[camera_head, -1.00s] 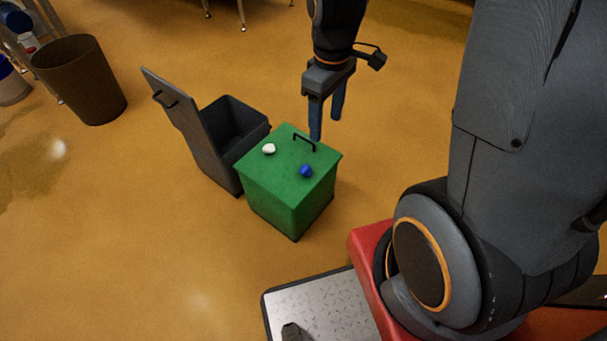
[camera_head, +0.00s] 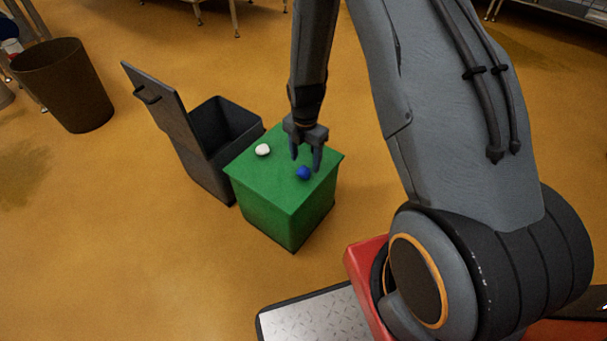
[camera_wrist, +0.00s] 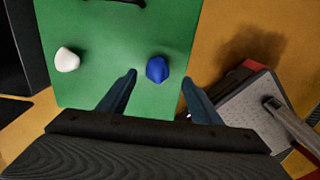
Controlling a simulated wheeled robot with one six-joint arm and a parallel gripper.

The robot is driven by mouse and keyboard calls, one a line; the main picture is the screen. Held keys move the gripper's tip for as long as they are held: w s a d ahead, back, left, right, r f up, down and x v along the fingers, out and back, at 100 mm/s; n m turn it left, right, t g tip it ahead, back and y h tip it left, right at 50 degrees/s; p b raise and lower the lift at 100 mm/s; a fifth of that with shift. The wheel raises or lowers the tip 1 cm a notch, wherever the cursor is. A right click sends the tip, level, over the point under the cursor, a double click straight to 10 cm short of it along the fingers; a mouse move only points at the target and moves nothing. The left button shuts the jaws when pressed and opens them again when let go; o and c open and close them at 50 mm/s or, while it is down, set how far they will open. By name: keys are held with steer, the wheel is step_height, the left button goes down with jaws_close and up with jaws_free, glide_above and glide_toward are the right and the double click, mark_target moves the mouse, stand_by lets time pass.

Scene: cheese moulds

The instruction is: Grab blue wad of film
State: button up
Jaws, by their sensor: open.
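The blue wad of film (camera_head: 303,173) lies on the lid of a closed green bin (camera_head: 281,232). In the wrist view the blue wad (camera_wrist: 157,69) is just beyond my fingertips, between their lines and nearer the left finger. My gripper (camera_head: 305,165) is open and empty, pointing down over the green lid close to the blue wad. In the wrist view my gripper (camera_wrist: 159,76) shows both fingers apart, with nothing between them. Whether a finger touches the wad cannot be told.
A white wad (camera_head: 263,150) lies on the same lid, to the left. A dark grey bin (camera_head: 200,166) with its lid raised stands beside the green one. A brown bucket (camera_head: 64,88) stands further left. The floor in front is free.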

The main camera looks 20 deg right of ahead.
mark_target(304, 169)
step_height(304, 169, down, 6)
steer(key=shift+w+a+r+b, duration=0.1)
steer(key=shift+w+b, duration=0.05)
steer(key=shift+b, duration=0.3)
steer(key=shift+c, duration=0.6)
steer(key=c, duration=0.9)
